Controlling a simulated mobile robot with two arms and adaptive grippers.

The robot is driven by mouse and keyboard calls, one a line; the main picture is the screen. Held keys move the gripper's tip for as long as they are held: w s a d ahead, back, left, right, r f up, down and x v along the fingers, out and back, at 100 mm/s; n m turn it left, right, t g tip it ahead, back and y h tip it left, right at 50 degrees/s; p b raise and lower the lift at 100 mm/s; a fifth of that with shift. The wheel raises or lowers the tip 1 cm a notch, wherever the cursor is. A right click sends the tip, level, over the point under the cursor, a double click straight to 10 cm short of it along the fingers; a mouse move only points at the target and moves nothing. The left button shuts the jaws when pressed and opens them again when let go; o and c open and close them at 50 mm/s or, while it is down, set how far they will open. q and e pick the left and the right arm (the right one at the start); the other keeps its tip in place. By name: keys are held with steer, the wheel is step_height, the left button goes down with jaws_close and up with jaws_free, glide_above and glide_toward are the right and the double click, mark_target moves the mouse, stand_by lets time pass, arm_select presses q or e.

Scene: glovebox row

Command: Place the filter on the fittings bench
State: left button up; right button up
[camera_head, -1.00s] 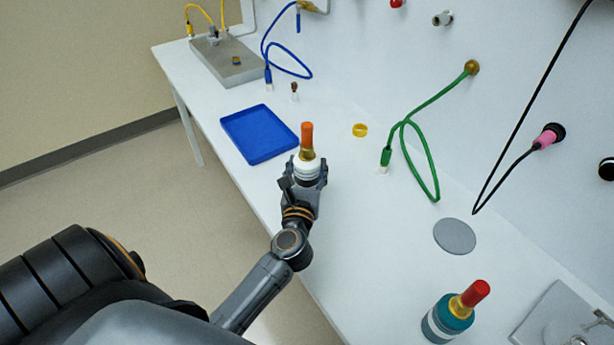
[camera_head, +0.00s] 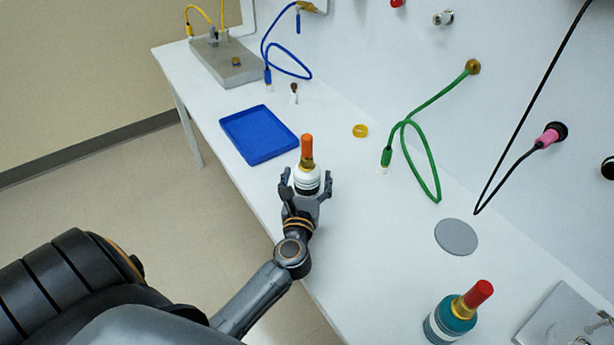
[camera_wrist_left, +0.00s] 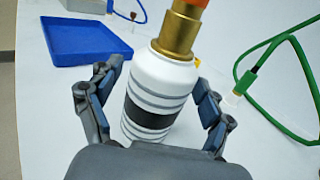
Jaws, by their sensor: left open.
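The filter appears to be the white bottle-shaped body (camera_head: 307,178) with grey and black bands, a brass neck and an orange top. It stands upright on the white bench (camera_head: 350,215), near its front edge. In the left wrist view the filter (camera_wrist_left: 160,95) is between the fingers, with a gap on both sides. My left gripper (camera_head: 306,184) is open around it, and its fingers do not touch it. The gripper's palm hides the filter's foot in the wrist view. My right gripper is not in view.
A blue tray (camera_head: 259,135) lies behind and left of the filter. A grey block (camera_head: 228,65) stands at the far end.

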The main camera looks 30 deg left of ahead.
arm_select(q)
steer(key=shift+r+p, duration=0.3)
steer(key=shift+r, duration=0.05)
steer(key=b+v, duration=0.1)
steer(key=v, duration=0.2)
steer(key=b+v, duration=0.1)
steer(key=v, duration=0.3)
steer(key=b+v, duration=0.1)
steer(key=v, duration=0.3)
steer(key=shift+f, duration=0.3)
steer(key=shift+s+d+r, duration=0.15)
steer(key=shift+s+d, duration=0.1)
steer(key=shift+s, duration=0.2)
